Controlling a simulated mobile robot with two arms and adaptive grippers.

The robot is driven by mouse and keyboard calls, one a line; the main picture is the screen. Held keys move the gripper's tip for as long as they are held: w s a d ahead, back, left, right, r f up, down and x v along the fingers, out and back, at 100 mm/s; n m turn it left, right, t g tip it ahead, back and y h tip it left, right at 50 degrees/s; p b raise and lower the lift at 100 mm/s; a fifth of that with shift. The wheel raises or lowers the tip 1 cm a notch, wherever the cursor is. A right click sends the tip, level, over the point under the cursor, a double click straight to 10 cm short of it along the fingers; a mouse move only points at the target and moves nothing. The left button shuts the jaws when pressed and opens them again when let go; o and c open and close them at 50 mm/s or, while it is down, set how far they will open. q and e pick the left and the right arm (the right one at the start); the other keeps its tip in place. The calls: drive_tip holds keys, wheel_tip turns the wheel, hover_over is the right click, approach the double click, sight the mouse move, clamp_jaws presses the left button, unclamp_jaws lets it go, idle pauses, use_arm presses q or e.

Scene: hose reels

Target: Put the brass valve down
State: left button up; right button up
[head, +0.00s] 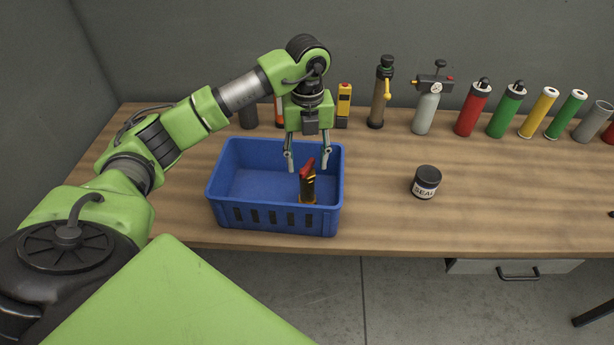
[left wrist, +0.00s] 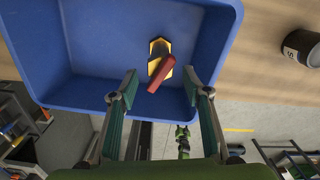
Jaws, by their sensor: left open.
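The brass valve (head: 308,188) with a red handle stands inside the blue crate (head: 270,218), in its right part near the front wall. The valve also shows in the left wrist view (left wrist: 158,56), on the blue floor of the crate (left wrist: 95,50), with its red handle towards me. My left gripper (head: 306,166) is open above the crate, with its fingers spread and pointing down. In the left wrist view its two fingers (left wrist: 156,92) stand apart, and the valve appears beyond and between them. I cannot tell how close the fingertips are to the handle. My right gripper is not in view.
A black-lidded jar labelled SEAL (head: 426,182) stands right of the crate. Along the back stand a grey cylinder with a gauge (head: 426,112), a red cylinder (head: 472,110), a green cylinder (head: 506,112) and several others. The table (head: 385,215) is clear around the jar.

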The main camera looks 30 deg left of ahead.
use_arm(q)
wheel_tip(320, 180, up, 6)
drive_tip(key=shift+b, duration=0.55)
drive_tip(key=shift+f, duration=0.1)
